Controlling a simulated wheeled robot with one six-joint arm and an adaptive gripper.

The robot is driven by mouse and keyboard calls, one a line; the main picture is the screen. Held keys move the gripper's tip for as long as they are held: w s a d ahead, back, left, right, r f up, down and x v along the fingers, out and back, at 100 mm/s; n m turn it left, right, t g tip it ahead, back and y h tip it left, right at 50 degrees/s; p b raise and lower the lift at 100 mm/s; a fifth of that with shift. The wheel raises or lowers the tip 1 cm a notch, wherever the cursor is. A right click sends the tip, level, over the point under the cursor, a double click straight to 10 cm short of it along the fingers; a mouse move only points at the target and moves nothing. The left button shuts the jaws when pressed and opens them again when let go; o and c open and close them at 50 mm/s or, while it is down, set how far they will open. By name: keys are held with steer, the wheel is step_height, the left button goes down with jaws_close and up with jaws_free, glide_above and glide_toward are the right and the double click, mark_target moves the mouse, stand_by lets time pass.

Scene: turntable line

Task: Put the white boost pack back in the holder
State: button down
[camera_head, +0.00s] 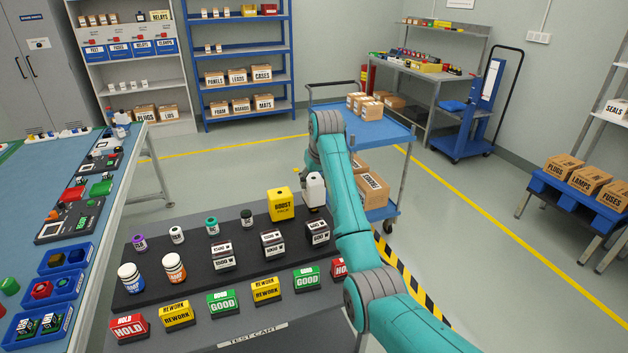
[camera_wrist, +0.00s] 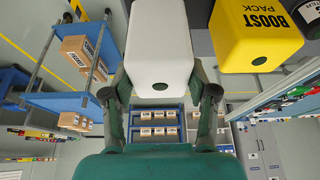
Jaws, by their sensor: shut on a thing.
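The white boost pack (camera_head: 315,190) is a plain white block with a narrower top, upright at the back right of the test cart's black stand (camera_head: 190,281). It also shows large in the wrist view (camera_wrist: 158,50), between the two fingers of my gripper (camera_wrist: 159,92), which is shut on it. In the head view my arm hides most of the gripper. A yellow boost pack (camera_head: 282,205) stands just left of the white one and shows in the wrist view (camera_wrist: 258,35). I cannot tell whether the white pack's base touches the stand, and no separate holder is clear.
Labelled blocks such as the 500G weight (camera_head: 317,233) stand close in front of the white pack. Several bottles and HOLD, REWORK and GOOD blocks fill the stand and cart front. A blue trolley (camera_head: 383,132) with boxes is behind my arm. A blue bench (camera_head: 40,190) is left.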

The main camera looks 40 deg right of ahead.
steer(key=shift+f, duration=1.15)
stand_by(0.5)
steer(key=shift+c, duration=1.4)
jaws_free()
steer(key=shift+o, duration=0.2)
steer(key=shift+f, duration=0.1)
steer(key=shift+f, duration=0.1)
steer(key=v, duration=0.7)
steer(key=shift+s+r, duration=0.15)
steer(key=shift+r, duration=0.15)
